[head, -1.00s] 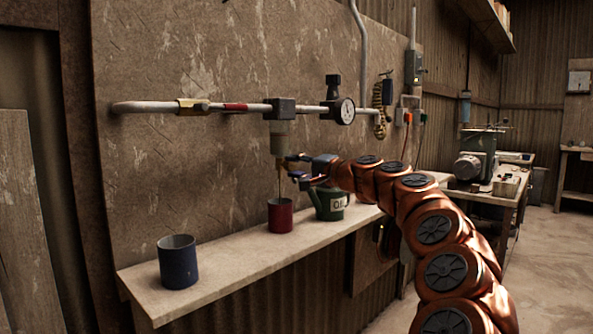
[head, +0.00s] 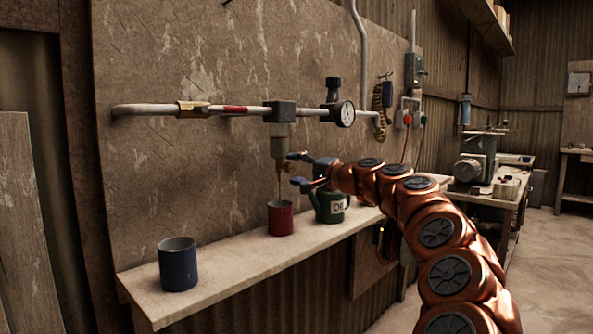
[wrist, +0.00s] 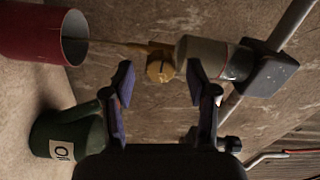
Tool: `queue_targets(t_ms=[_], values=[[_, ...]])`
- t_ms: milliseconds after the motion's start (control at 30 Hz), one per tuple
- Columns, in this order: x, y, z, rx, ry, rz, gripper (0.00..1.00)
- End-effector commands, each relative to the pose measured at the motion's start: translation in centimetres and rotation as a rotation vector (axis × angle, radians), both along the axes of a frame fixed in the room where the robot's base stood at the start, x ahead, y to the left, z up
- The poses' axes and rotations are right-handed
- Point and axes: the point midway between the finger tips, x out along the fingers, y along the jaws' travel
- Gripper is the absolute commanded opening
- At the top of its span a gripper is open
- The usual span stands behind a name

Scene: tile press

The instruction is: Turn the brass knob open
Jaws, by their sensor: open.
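The brass knob (wrist: 160,68) sits at the lower end of a pale filter bowl (wrist: 204,58) that hangs from the pipe. It shows small in the head view (head: 281,166), under the bowl. My gripper (wrist: 161,82) is open, with its fingertips spread to either side of the knob and a gap to each. In the head view my gripper (head: 297,168) is just right of the knob. A thin brownish tube or stream runs from the knob toward the red cup (head: 281,218); I cannot tell which.
The red cup stands on the shelf (head: 230,262) below the knob, beside a green oil can (head: 329,206). A blue cup (head: 178,264) stands further left. A pressure gauge (head: 345,114) and a brass fitting (head: 193,109) are on the pipe above.

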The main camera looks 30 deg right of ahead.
Motion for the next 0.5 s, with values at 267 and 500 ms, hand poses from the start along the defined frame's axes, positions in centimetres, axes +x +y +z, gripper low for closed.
queue_targets(t_ms=[267,500], values=[[-3.2,-0.7,0.1,0.001,-0.001,0.000,0.58],[-7.1,-1.7,0.1,0.000,-0.002,-0.001,0.58]])
